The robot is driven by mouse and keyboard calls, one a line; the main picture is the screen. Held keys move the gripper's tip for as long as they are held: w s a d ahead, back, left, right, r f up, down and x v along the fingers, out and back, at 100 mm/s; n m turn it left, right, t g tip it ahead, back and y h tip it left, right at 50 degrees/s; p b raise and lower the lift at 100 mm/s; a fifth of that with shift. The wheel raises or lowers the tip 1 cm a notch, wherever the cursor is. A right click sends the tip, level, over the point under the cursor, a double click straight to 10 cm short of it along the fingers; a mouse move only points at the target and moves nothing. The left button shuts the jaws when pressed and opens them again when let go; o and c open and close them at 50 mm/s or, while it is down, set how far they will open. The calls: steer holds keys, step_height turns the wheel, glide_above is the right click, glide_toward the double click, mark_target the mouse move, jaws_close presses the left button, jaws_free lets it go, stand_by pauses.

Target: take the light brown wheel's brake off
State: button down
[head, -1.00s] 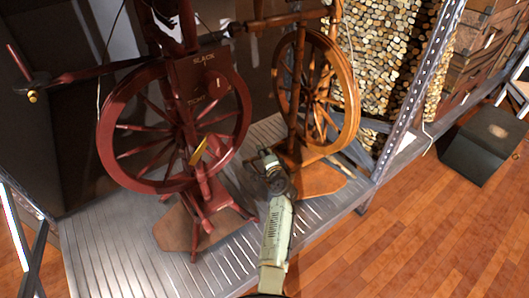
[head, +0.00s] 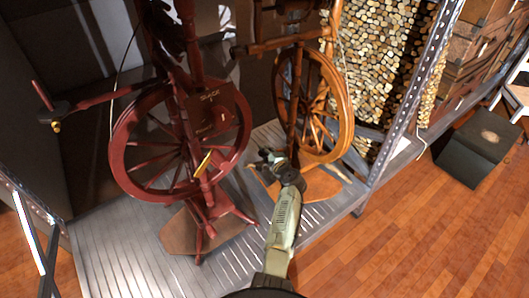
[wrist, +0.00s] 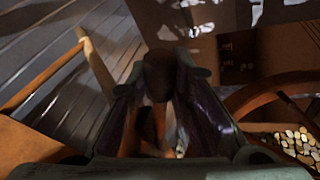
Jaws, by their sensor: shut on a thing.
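The light brown wheel (head: 346,112) stands upright on the right of the metal shelf in the head view. Part of a brown curved rim (wrist: 262,92) shows at the right of the wrist view. My gripper (head: 268,156) is low in front of that wheel, by its near left side. In the wrist view my gripper (wrist: 158,95) is shut on a dark brown, knob-like part (wrist: 158,72), blurred lower down. Which part of the wheel this is, I cannot tell. A brown plate with a dark slot (wrist: 236,58) shows beyond the fingers.
A dark red wheel (head: 118,150) with a lettered panel (head: 212,108) and a yellow piece (head: 203,164) stands close on the left. The ridged metal shelf (head: 120,250) is bare in front. A metal upright (head: 400,120) stands right; a dark box (head: 475,150) is beyond.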

steer(key=shift+w+r, duration=0.15)
steer(key=shift+r, duration=0.1)
stand_by(0.3)
steer(key=c, duration=1.4)
jaws_free()
steer(key=shift+f, duration=0.1)
steer(key=v, duration=1.2)
steer(key=shift+d, duration=0.2)
